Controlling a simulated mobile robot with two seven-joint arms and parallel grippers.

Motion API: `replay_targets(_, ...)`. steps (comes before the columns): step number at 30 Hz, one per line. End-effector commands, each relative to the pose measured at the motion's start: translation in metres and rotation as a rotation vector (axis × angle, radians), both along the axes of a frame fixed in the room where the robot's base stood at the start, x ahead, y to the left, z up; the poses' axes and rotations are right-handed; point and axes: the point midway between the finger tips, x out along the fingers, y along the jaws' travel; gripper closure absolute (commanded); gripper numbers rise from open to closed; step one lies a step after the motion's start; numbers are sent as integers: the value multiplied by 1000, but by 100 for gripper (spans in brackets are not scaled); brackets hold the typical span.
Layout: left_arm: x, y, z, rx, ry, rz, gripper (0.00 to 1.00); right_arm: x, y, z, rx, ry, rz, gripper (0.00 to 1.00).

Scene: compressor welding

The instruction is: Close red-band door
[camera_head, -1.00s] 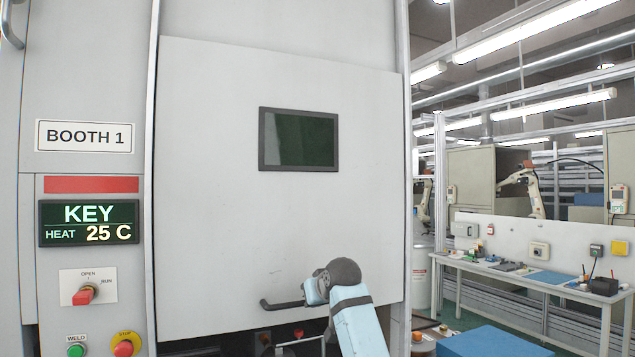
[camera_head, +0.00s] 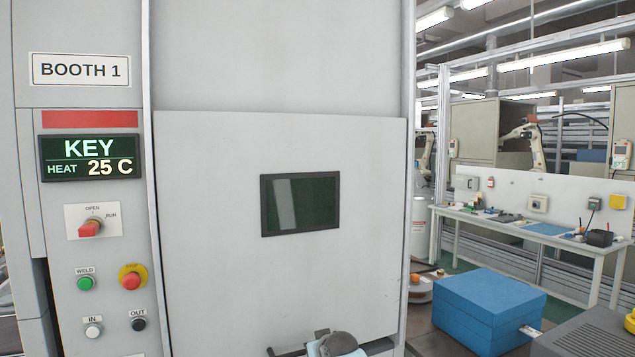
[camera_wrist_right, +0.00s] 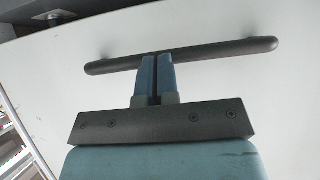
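The red-band door (camera_head: 220,220) is the light grey panel with a dark window (camera_head: 300,203) on Booth 1, beside the red band (camera_head: 90,119). Its lower edge is mostly out of the head view. The dark bar handle (camera_wrist_right: 215,52) crosses the right wrist view. My right gripper (camera_wrist_right: 157,62) has its two blue fingers nearly together, overlapping the middle of the bar. They lie side by side along the bar, not clamped around it. The right wrist (camera_head: 338,344) shows at the bottom of the head view. My left gripper is out of view.
A control panel with a switch (camera_head: 92,227), buttons (camera_head: 131,279) and a display (camera_head: 90,158) stands left of the door.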

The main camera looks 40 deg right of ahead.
Motion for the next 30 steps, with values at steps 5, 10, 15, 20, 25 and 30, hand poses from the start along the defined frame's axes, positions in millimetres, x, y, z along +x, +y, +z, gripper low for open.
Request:
replay_targets(5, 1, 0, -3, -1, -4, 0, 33, 1, -2, -23, -2, -7, -3, 100)
replay_targets(10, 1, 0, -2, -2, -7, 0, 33, 2, -2, -31, -3, -10, -3, 100)
replay_targets(15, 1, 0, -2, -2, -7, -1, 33, 2, -3, -32, -3, -10, -3, 100)
replay_targets(20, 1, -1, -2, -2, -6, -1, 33, 3, -3, -31, -4, -12, -3, 100)
replay_targets(25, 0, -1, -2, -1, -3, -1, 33, 3, -3, -28, -4, -13, -3, 100)
replay_targets(30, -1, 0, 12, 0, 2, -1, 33, 5, -3, -10, -5, -16, -2, 100)
